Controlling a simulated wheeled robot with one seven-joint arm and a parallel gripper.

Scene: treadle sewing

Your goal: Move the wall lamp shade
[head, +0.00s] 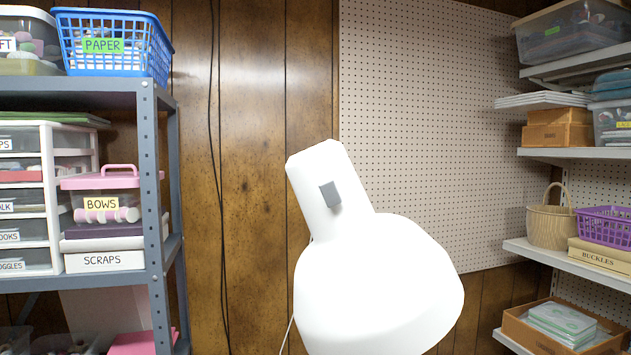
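The white lamp shade (378,285) fills the lower middle of the head view. It tilts, with a narrow neck at the upper left and a wide bell toward the lower right. A small grey block (330,195) sits on its neck. A thin pale cord shows at its lower left. The bottom of the bell reaches the frame's lower edge, and its mount is hidden. My gripper is not in view.
A grey metal shelf (147,130) with a blue basket (112,45), drawers and boxes stands at the left. White wall shelves (590,153) with bins and baskets are at the right. Wood panelling and pegboard (430,120) lie behind the lamp. A dark cable (219,200) hangs on the panelling.

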